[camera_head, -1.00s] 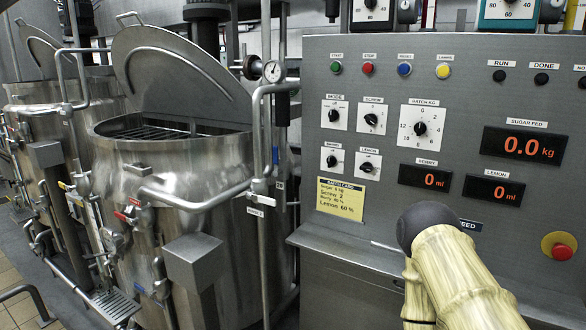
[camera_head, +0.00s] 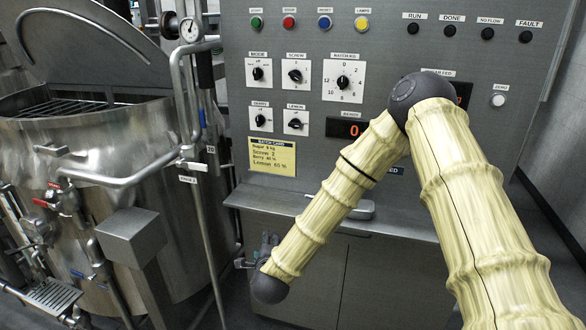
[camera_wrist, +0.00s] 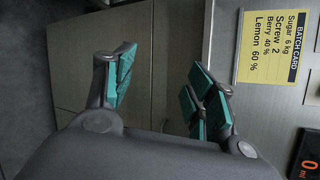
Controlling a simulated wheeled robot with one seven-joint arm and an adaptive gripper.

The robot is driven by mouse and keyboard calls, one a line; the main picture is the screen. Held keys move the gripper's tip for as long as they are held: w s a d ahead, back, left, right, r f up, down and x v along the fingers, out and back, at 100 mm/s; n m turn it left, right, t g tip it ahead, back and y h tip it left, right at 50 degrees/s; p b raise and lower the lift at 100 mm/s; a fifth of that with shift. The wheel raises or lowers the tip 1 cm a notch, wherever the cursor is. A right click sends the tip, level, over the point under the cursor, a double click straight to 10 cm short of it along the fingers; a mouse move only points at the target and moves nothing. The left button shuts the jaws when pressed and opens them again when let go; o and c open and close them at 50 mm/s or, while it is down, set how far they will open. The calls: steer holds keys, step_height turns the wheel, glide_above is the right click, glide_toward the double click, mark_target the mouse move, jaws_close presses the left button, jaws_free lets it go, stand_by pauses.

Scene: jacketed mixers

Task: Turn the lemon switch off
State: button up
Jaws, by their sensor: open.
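The lemon switch (camera_head: 295,123) is a small black knob on a white square plate, at the lower right of the panel's knob group in the head view. Its exact setting is too small to tell. My gripper (camera_wrist: 160,92) is open and empty in the wrist view, its teal-padded fingers wide apart in front of the grey cabinet. In the head view it is mostly hidden by my arm, low and left, well below the lemon switch. The switch is not in the wrist view.
The berry switch (camera_head: 260,121) is just left of the lemon switch, with the screw knob (camera_head: 295,75) above. A yellow batch card (camera_head: 272,157) is below. A grey ledge (camera_head: 262,200) juts out under the panel. A steel mixer (camera_head: 110,170) and pipes stand at left.

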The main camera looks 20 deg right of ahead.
steer(key=w+d+r+m+t+h, duration=0.1)
steer(key=w+r+m, duration=0.25)
steer(key=r, duration=0.25)
steer(key=w+d+r+m+t+h, duration=0.1)
steer(key=w+r+m+h, duration=0.1)
steer(key=r+m, duration=0.35)
steer(key=m+h+p, duration=0.1)
steer(key=m+h, duration=0.4)
steer(key=m, duration=0.4)
glide_toward(294, 126)
steer(key=p+x, duration=0.1)
steer(key=x, duration=0.3)
steer(key=p+x, duration=0.2)
steer(key=x, duration=0.2)
steer(key=shift+w+r, duration=0.15)
steer(key=shift+r, duration=0.1)
steer(key=shift+w+d+f+p, duration=0.15)
steer(key=shift+w+d+p, duration=0.25)
steer(key=shift+w, duration=0.2)
steer(key=c, duration=1)
